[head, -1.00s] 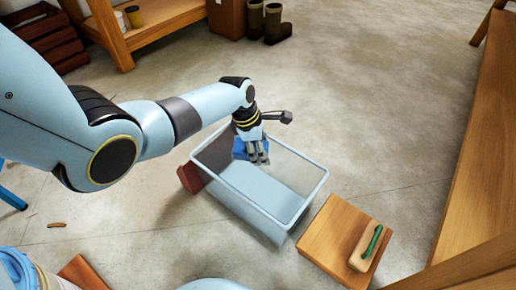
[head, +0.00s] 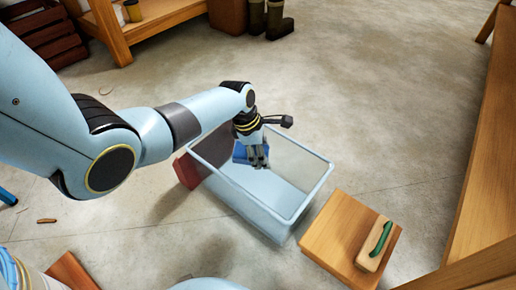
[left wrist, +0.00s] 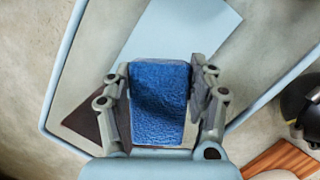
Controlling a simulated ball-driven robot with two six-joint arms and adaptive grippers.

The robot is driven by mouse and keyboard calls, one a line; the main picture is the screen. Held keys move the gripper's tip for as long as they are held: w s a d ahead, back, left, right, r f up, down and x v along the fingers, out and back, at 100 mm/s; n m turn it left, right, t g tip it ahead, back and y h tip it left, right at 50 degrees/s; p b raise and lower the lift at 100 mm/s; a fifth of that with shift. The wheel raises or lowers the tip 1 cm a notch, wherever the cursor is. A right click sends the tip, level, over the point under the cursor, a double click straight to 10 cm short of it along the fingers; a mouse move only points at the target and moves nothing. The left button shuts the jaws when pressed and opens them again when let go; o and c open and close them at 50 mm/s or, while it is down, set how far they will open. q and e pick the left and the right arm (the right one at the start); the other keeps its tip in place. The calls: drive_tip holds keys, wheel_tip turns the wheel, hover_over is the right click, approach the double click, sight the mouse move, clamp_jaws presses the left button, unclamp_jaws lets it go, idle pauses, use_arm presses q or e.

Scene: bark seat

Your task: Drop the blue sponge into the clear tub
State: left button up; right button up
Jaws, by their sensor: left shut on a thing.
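The clear tub (head: 314,187) stands open on the floor in the middle of the head view. My left gripper (head: 258,162) is over the tub's far left part, pointing down. It is shut on the blue sponge (head: 240,153), which shows partly behind the fingers. In the left wrist view the sponge (left wrist: 160,100) sits between the two fingers of the gripper (left wrist: 160,85), with the tub's rim (left wrist: 62,65) around and below it. How high the sponge is above the tub's floor is hard to tell. My right gripper is not in view.
A wooden stool or block (head: 330,235) carrying a green-handled brush (head: 376,245) stands right of the tub. A reddish-brown object (head: 186,172) touches or stands close to the tub's left side. A bench (head: 490,150) runs along the right. Boots (head: 276,22) stand far back on open floor.

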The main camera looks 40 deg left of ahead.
use_arm(q)
drive_tip(key=o, duration=1.5)
drive_tip(key=shift+c, duration=0.2)
drive_tip(key=v, duration=1.2)
